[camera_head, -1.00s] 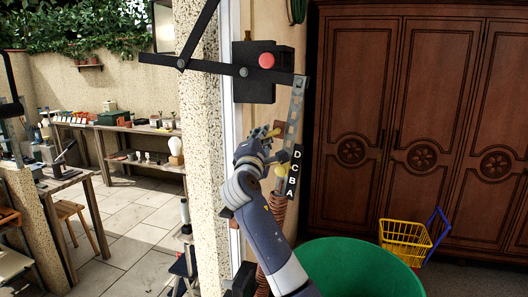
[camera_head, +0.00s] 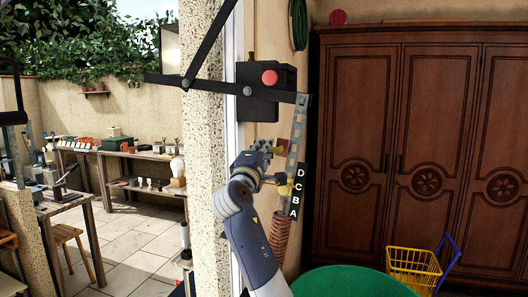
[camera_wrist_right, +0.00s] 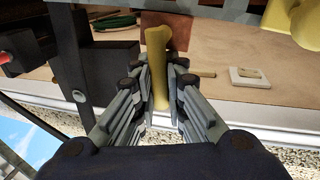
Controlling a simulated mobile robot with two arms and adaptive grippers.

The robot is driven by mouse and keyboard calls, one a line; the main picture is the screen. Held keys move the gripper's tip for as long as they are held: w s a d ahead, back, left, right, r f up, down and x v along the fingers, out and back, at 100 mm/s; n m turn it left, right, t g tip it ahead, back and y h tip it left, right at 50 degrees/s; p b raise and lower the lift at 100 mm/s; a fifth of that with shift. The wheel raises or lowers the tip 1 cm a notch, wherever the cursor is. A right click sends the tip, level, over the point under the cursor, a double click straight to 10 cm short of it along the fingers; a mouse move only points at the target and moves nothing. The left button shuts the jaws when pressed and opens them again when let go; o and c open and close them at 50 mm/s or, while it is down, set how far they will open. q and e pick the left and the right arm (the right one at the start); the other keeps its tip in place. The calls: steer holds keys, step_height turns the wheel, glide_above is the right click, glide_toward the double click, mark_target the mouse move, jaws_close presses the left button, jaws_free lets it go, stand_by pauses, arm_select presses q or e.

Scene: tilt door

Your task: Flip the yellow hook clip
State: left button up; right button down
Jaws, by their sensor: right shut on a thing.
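A long yellow piece, which I take to be the yellow hook clip (camera_wrist_right: 157,60), stands between the fingers of my right gripper (camera_wrist_right: 160,92) in the right wrist view. The fingers are shut on its lower part, and its rounded top end sticks out past them. In the head view my right gripper (camera_head: 262,152) is beside the perforated metal strip (camera_head: 298,128), left of the D C B A label (camera_head: 295,192). A second yellow part (camera_head: 284,189) sits by the strip next to this label; a yellow part also shows at the upper right of the wrist view. My left gripper is out of view.
A black box with a red button (camera_head: 269,77) and black linkage bars (camera_head: 222,84) are above the gripper. A coiled spring (camera_head: 279,236) hangs below the strip. A green tub (camera_head: 350,282), a yellow basket (camera_head: 412,262) and a wooden wardrobe (camera_head: 420,130) are to the right.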

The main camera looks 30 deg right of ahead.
steer(key=c, duration=1.9)
jaws_free()
steer(key=v, duration=1.2)
steer(key=shift+a, duration=0.1)
